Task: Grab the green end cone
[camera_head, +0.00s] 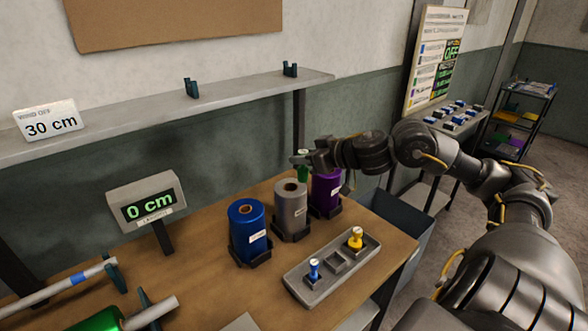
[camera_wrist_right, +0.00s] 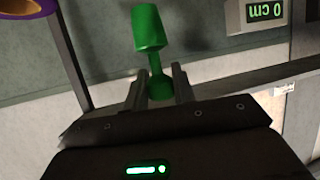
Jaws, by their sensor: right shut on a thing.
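The green end cone (camera_wrist_right: 149,28) shows clearly in the right wrist view, with a wide body, a thin neck and a flared end. In the head view the green cone (camera_head: 303,172) is small and partly hidden, held up near the purple foil roll (camera_head: 326,192). My right gripper also shows there (camera_head: 305,160), above the table. My left gripper is not in view.
A grey tray (camera_head: 318,289) holds a blue-topped and a yellow-topped piece beside one empty square pocket. Blue (camera_head: 248,232) and grey (camera_head: 290,207) rolls stand in holders. A display (camera_head: 148,203) reads 0 cm. A shelf (camera_head: 130,122) runs along the wall. A bin (camera_head: 398,225) stands beside the table.

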